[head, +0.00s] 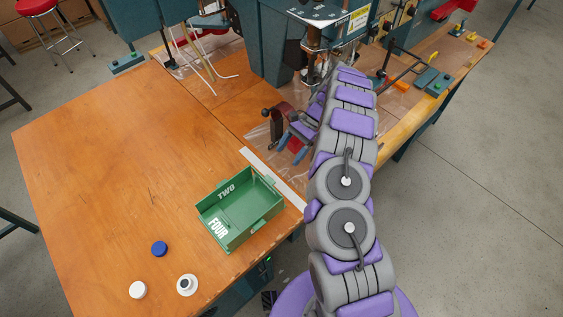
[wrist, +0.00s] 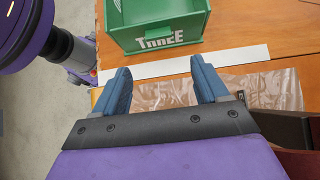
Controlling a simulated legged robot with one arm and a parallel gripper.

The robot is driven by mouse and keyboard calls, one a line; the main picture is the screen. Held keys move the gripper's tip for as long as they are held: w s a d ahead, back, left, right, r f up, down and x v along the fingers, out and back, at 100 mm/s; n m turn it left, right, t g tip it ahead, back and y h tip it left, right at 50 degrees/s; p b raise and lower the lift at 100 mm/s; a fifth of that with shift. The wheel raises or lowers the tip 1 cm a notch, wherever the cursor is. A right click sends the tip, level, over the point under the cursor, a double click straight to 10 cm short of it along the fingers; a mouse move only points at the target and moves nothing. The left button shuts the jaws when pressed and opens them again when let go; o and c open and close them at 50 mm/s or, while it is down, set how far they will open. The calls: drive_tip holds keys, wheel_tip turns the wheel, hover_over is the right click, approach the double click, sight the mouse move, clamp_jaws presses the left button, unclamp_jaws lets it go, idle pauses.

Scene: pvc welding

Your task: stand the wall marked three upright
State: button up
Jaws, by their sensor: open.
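The green box (head: 240,235) stands on the wooden table, with walls marked TWO (head: 227,187) and FOUR (head: 218,228) showing in the head view. In the wrist view, the wall marked THREE (wrist: 185,41) faces my gripper (wrist: 160,74), its lettering right way up, and looks upright. A small green tab shows on it. My gripper is open, with two blue fingers apart and nothing between them. It is short of the wall, with a gap between. In the head view my gripper (head: 290,143) is beyond the box, partly hidden by my arm.
A white strip (head: 262,167) lies between the box and my gripper. Clear plastic sheet (wrist: 180,92) lies under the fingers. A blue cap (head: 159,249), a white cap (head: 138,290) and a white round part (head: 187,285) lie near the front. The table's left side is clear.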

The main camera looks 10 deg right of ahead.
drive_tip(key=v, duration=0.7)
drive_tip(key=shift+p, duration=0.4)
drive_tip(key=shift+w, duration=0.1)
drive_tip(key=shift+c, duration=0.3)
